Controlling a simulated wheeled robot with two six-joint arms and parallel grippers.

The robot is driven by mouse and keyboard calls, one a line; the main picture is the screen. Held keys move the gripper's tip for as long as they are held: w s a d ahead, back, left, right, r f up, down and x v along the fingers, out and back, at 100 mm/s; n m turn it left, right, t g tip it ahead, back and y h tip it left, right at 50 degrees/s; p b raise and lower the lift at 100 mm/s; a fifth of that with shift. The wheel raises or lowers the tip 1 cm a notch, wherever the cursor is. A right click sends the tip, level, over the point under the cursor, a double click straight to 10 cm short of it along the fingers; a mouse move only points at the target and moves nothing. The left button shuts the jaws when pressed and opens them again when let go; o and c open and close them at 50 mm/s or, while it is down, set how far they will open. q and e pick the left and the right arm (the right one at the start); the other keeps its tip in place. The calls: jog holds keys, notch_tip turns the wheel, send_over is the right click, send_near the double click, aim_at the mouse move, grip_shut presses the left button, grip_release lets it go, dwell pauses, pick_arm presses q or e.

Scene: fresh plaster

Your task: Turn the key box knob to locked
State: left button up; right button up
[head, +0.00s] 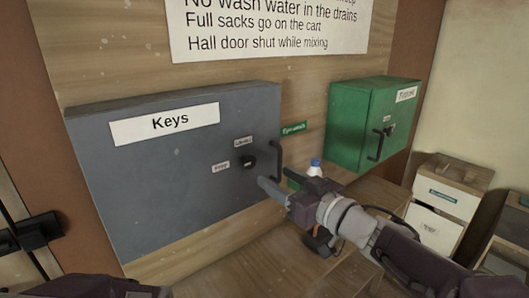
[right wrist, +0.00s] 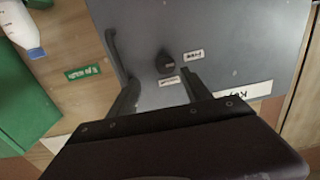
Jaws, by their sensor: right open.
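The key box (head: 160,190) is a grey cabinet on the wooden board, with a white "Keys" label. Its dark round knob (head: 249,161) is near the right side, with two small labels above and left of it, too small to read surely. I cannot tell which label the knob points to. A dark bar handle (head: 277,160) is right of the knob. My right gripper (head: 280,184) is open in front of the box, below and right of the knob, apart from it. In the right wrist view the knob (right wrist: 166,63) shows beyond and between the open fingers (right wrist: 160,78).
A green box (head: 355,125) with its own handle hangs to the right. A bottle with a blue cap (head: 315,171) stands below, behind my right gripper. A white sign (head: 265,28) is above. Pale boxes (head: 445,190) stand at the right.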

aim_at(251, 161)
jog(key=x, duration=0.5)
jog(key=a+r+x, duration=0.1)
jog(key=x, duration=0.1)
jog(key=shift+s+a, duration=0.1)
jog(key=shift+s, duration=0.05)
jog(key=shift+w+a, duration=0.2)
jog(key=shift+a, duration=0.05)
jog(key=shift+d, duration=0.1)
jog(key=shift+w+f, duration=0.1)
jog(key=shift+c, duration=0.3)
grip_shut()
